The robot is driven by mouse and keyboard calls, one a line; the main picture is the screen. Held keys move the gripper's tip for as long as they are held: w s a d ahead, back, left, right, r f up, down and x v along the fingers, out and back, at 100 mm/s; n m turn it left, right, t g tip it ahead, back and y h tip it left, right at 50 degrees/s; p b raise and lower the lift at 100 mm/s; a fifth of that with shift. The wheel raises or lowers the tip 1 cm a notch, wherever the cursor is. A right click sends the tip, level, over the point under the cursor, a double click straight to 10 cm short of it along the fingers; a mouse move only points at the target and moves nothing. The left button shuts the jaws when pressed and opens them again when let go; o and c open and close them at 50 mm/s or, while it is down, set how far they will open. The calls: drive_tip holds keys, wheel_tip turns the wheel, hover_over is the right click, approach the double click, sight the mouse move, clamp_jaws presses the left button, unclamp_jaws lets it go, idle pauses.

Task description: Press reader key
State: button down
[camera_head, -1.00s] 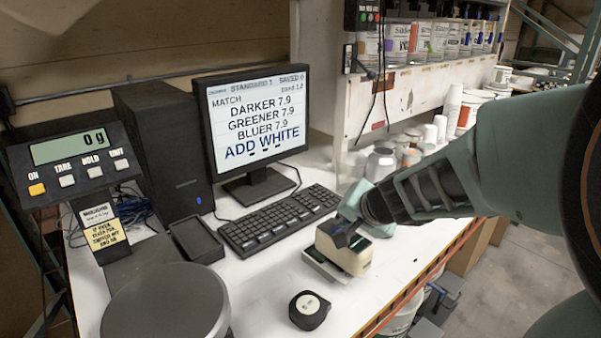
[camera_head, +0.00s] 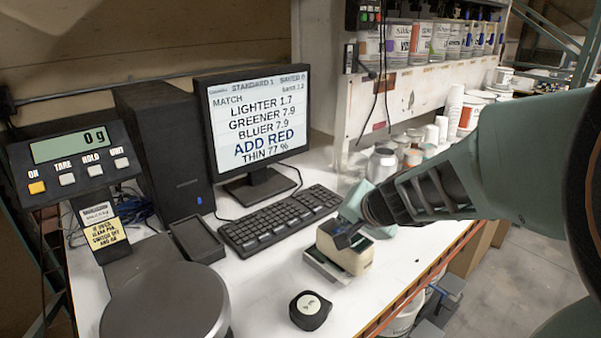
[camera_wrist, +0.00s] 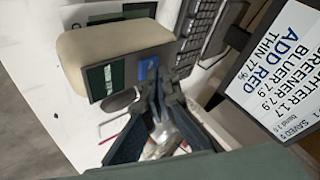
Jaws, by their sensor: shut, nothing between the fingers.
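The reader is a small beige, rounded box (camera_head: 350,257) on the white bench, in front of the keyboard. In the wrist view the reader (camera_wrist: 105,48) shows a dark end face with a green label and a blue key (camera_wrist: 148,68). My gripper (camera_head: 343,236) is shut and empty, with its tips at the reader's top end. In the wrist view the gripper tips (camera_wrist: 158,88) are right by the blue key; I cannot tell if they touch it. The monitor (camera_head: 258,120) reads LIGHTER 1.7, GREENER 7.9, BLUER 7.9, ADD RED, THIN 77 %.
A keyboard (camera_head: 280,218) and black tray (camera_head: 194,238) lie left of the reader. A scale pan (camera_head: 165,305) and display (camera_head: 75,160) reading 0 g stand at left. Cans and cups stand behind my arm.

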idle(0.4)
drive_tip(key=shift+r+p, duration=0.6)
drive_tip(key=shift+r, duration=0.1)
drive_tip(key=shift+r, duration=0.1)
drive_tip(key=shift+r+p, duration=2.15)
drive_tip(key=shift+r, duration=0.25)
drive_tip(key=shift+f, duration=0.15)
